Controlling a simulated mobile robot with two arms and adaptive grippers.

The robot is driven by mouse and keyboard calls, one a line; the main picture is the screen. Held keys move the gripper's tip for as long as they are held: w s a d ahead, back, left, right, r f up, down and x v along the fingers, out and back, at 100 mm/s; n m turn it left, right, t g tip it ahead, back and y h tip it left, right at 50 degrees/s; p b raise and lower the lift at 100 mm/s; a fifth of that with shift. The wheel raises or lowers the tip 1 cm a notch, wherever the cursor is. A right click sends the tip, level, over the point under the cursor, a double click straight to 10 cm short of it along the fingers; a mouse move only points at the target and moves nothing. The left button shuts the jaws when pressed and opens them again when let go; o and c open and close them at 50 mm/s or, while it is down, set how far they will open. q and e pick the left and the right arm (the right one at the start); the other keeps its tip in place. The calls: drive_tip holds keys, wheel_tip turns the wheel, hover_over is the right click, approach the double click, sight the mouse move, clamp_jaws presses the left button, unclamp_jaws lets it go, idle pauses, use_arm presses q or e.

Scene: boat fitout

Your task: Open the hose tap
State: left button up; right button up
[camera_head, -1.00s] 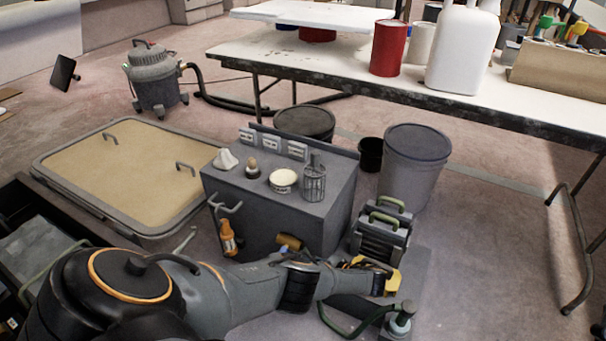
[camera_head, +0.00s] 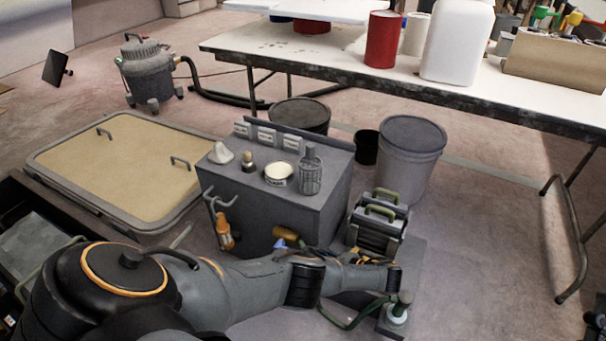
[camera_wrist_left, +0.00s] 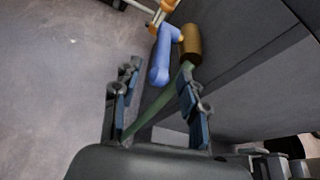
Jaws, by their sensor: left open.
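The hose tap (camera_head: 289,231) has a brass body low on the side of a dark grey cabinet. Its blue lever (camera_head: 279,243) shows just above my left arm. In the left wrist view, the brass body (camera_wrist_left: 190,42) is beyond the fingers and the blue lever (camera_wrist_left: 160,62) points toward the gap between them. A green hose (camera_wrist_left: 162,102) runs down from the tap between the fingers. My left gripper (camera_wrist_left: 158,78) is open, one finger on each side of the lever's line; contact cannot be told. In the head view my arm hides most of it. My right gripper is not in view.
The grey cabinet (camera_head: 270,200) carries several small items on top. An orange bottle (camera_head: 223,232) hangs by its side hooks. A dark rack with green handles (camera_head: 378,222) stands right of it. A grey bin (camera_head: 408,165) is behind. Open floor lies to the right.

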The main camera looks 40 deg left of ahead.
use_arm(q)
drive_tip(key=shift+v, duration=1.5)
